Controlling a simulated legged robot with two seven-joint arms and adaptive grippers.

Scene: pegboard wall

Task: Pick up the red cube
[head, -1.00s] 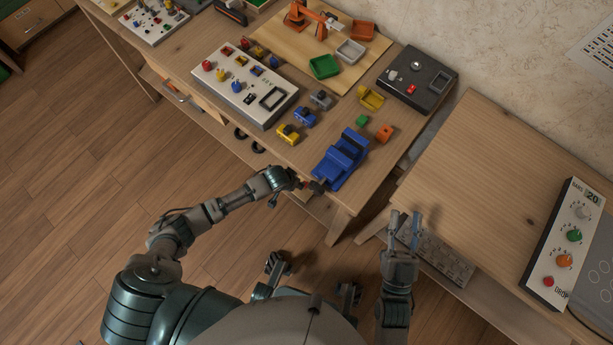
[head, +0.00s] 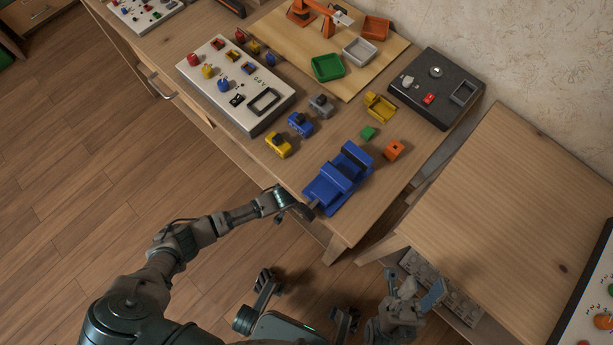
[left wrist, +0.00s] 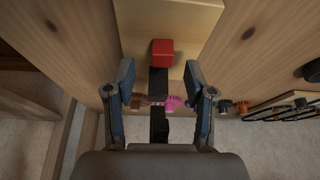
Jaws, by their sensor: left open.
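The red cube (left wrist: 162,52) shows in the left wrist view, at the top of a black strip (left wrist: 158,82) by a pale wooden board. It lies beyond the fingertips, roughly centred between them and apart from them. My left gripper (left wrist: 158,88) is open and empty, with a finger on each side. In the head view my left gripper (head: 303,209) is by the table's front edge, near the blue stepped block; its fingers are hard to make out. I cannot pick out the red cube there.
The right-hand table (head: 510,200) is mostly clear. Tools (left wrist: 285,108) show at right in the left wrist view.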

